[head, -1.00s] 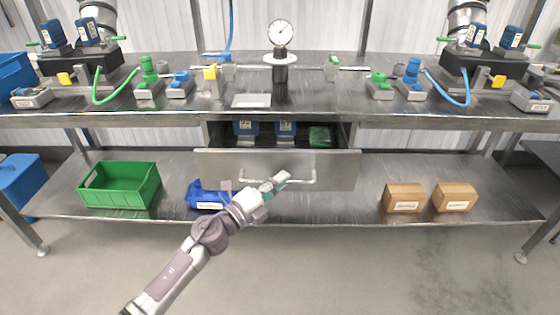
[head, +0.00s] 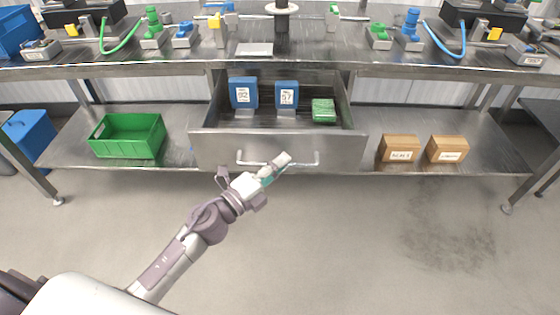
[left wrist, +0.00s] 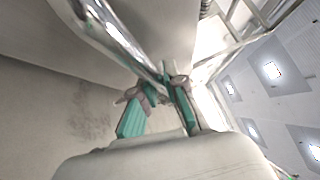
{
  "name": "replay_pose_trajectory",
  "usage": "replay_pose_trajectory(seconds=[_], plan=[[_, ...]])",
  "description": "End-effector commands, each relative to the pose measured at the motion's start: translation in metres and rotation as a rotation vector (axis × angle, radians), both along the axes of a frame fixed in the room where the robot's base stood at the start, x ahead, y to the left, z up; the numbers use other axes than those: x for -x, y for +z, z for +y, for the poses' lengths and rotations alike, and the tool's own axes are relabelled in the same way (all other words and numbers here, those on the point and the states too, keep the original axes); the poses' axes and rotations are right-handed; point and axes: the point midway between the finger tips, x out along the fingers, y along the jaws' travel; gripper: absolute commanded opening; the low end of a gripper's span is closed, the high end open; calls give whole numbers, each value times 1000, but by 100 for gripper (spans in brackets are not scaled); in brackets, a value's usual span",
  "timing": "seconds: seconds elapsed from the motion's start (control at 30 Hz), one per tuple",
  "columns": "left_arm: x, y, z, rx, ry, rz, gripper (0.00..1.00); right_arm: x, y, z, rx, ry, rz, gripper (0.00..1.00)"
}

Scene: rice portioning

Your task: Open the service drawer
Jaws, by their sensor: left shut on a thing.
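The service drawer (head: 215,150) is a steel drawer under the workbench, pulled well out toward me in the head view. Its bar handle (head: 305,164) runs across the front. My left gripper (head: 277,169) is at the middle of the handle, shut on it. In the left wrist view, the teal-padded fingers (left wrist: 160,112) are on either side of the shiny handle bar (left wrist: 122,38). Inside the drawer are two blue devices with labels, 92 (head: 243,92) and 57 (head: 286,94), and a green packet (head: 323,110). My right gripper is not in view.
A green crate (head: 128,136) stands on the lower shelf at left. Two brown cardboard boxes (head: 400,148) (head: 447,149) stand there at right. The workbench top (head: 330,57) holds several valves and fittings. The floor (head: 370,240) before the drawer is clear.

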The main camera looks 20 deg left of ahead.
Motion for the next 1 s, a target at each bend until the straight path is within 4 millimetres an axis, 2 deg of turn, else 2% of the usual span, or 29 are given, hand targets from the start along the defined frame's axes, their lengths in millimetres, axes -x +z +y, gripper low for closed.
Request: replay_pose_trajectory(seconds=[0.2,0.23,0.37,0.77,1.0], plan=[[0,-1,1,0,2,1,0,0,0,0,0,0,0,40],[0,-1,1,-1,2,2,14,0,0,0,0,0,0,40],[0,0,1,0,2,1,36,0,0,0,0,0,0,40],[6,-2,4,1,1,3,37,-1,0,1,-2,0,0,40],[45,-9,25,2,4,6,37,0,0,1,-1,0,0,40]])
